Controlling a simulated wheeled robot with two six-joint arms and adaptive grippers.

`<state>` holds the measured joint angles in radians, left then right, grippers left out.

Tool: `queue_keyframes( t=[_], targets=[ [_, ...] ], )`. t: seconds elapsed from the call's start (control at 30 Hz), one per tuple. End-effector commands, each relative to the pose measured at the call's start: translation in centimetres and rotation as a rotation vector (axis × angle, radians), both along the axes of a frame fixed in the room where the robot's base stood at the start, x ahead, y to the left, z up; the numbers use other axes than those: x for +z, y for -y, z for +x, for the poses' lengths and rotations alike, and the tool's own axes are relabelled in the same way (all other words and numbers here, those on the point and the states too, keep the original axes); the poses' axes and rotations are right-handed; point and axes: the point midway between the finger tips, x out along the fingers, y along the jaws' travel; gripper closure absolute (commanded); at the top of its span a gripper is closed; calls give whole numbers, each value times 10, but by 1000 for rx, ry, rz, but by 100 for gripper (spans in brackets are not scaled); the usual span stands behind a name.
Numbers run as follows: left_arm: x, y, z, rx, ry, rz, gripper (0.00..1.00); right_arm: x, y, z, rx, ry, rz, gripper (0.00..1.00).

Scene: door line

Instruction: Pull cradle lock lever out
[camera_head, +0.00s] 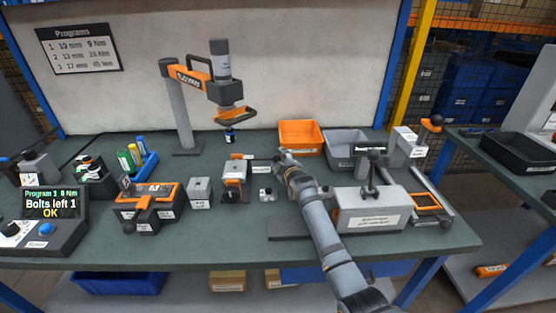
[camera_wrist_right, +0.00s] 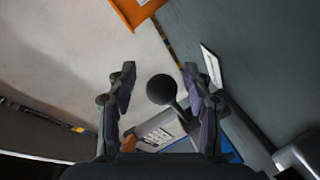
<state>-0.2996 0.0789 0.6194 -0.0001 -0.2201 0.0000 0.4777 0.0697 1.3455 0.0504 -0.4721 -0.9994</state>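My right gripper (camera_head: 279,157) is at the end of the grey arm that comes in from the lower right in the head view. It is beside the orange and grey cradle-like fixture (camera_head: 236,172), on its right side. In the right wrist view, the two fingers of the gripper (camera_wrist_right: 160,95) are apart, with a dark ball knob (camera_wrist_right: 161,89) showing between them. Neither finger visibly touches the knob. A labelled grey block (camera_wrist_right: 160,130) shows behind and below it. My left gripper is not in view.
A hanging orange and grey tool (camera_head: 222,85) stands behind on its post. Orange (camera_head: 300,137) and grey (camera_head: 345,142) bins stand at the back. A grey labelled fixture (camera_head: 372,212) with an upright black lever is right of my arm. A screen (camera_head: 52,205) reads "Bolts left 1 OK".

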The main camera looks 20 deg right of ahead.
Motion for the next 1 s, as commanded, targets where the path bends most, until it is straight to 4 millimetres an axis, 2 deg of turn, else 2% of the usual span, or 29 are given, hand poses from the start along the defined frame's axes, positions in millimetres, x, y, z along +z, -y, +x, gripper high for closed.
queue_keyframes(
  t=[0.33, 0.7, 0.83, 1.0],
  targets=[
    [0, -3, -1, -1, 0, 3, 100, 1, -1, -5, 1, 2, 1, 46],
    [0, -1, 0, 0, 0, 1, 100, 14, -1, -62, 0, 1, -1, 46],
    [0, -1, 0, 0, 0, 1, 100, 16, -1, -72, -1, 2, -1, 46],
    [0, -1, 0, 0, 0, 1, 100, 16, -2, -74, -1, 1, 0, 46]
  ],
)
